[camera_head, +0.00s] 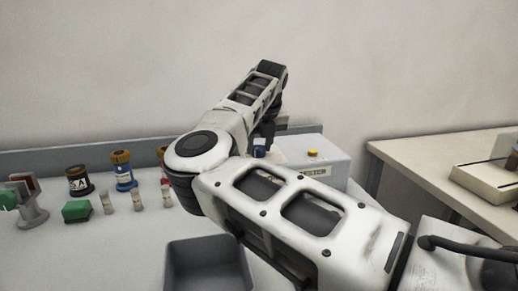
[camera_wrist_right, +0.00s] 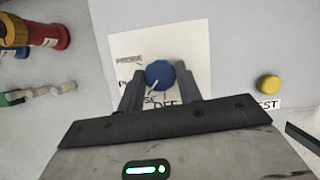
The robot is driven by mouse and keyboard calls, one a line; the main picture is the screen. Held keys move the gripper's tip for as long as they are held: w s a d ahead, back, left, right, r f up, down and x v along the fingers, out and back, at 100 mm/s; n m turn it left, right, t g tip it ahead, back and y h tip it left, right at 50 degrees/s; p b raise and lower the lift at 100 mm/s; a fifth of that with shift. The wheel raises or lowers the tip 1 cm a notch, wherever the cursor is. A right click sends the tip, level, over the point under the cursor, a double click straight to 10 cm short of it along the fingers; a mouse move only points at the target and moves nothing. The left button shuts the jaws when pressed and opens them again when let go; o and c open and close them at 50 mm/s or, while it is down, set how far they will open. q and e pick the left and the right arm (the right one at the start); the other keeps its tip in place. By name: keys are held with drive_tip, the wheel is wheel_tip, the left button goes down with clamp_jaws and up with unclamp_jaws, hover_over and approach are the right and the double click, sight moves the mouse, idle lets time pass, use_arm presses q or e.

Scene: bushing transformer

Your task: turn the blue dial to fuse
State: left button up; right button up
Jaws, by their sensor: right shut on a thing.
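The blue dial (camera_wrist_right: 159,74) sits on a white label plate (camera_wrist_right: 190,45) on the face of a light grey box, which also shows in the head view (camera_head: 325,160). My right gripper (camera_wrist_right: 160,83) is shut on the dial, one finger on each side of it. A white pointer line on the dial points down and slightly left in the wrist view. Lettering below the dial, seemingly "OFF", and at the left of the plate is partly hidden by the fingers or too small to read.
A yellow button (camera_wrist_right: 268,84) beside a "TEST" label is on the same box. Several bushings, including a blue one (camera_head: 123,172), small fuses and a green block (camera_head: 76,211) stand to the left. A grey bin (camera_head: 207,265) is in front. A second table (camera_head: 440,150) is at right.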

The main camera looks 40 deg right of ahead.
idle(0.4)
drive_tip(key=o, duration=1)
drive_tip(key=b+v, duration=0.1)
drive_tip(key=v, duration=1.5)
